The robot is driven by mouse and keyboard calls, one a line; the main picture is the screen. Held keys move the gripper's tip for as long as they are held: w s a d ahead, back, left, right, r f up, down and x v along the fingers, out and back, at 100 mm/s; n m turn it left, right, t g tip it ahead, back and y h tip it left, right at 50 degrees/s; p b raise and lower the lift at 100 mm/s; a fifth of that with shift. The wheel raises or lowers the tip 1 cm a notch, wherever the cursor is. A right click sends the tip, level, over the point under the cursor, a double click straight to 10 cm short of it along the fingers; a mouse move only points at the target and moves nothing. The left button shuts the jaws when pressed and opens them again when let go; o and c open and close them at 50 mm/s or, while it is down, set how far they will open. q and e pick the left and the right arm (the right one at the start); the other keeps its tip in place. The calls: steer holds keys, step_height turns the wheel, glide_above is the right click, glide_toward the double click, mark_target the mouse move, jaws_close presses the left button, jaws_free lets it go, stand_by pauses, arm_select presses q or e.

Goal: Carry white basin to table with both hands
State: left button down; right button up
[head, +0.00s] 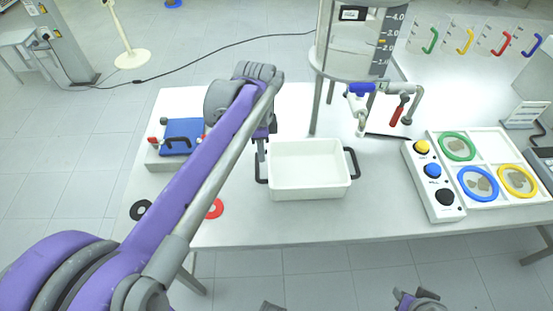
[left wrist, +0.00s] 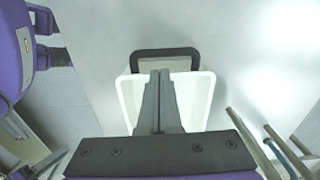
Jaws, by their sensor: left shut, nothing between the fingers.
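The white basin (head: 308,185) stands upright and empty on the grey table, with a dark handle at each end: the left handle (head: 261,180) and the right handle (head: 354,163). My left gripper (head: 261,152) is shut and empty, pointing down at the basin's left handle. In the left wrist view, the shut fingers (left wrist: 159,75) overlap the basin (left wrist: 203,95) just below a dark handle (left wrist: 165,53). I cannot tell whether they touch it. No right gripper fingers show; a purple and grey part at the bottom of the head view may be mine.
The grey table (head: 300,225) is clear in front of the basin. To the right are a button box (head: 433,180) and a white tray (head: 483,143) with coloured rings. Behind stands a glass reactor (head: 355,45) with a valve. A blue-topped box (head: 181,137) is at left.

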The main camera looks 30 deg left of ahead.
mark_target(305, 176)
arm_select(q)
steer(key=f, duration=0.6)
steer(key=w+f, duration=0.1)
steer(key=f, duration=0.3)
steer(key=shift+b, duration=0.4)
steer(key=shift+r, duration=0.1)
steer(key=w+d, duration=0.2)
steer(key=d, duration=0.1)
steer(key=w+d, duration=0.2)
steer(key=d, duration=0.2)
steer(key=w+d, duration=0.2)
steer(key=d, duration=0.1)
steer(key=shift+d, duration=0.15)
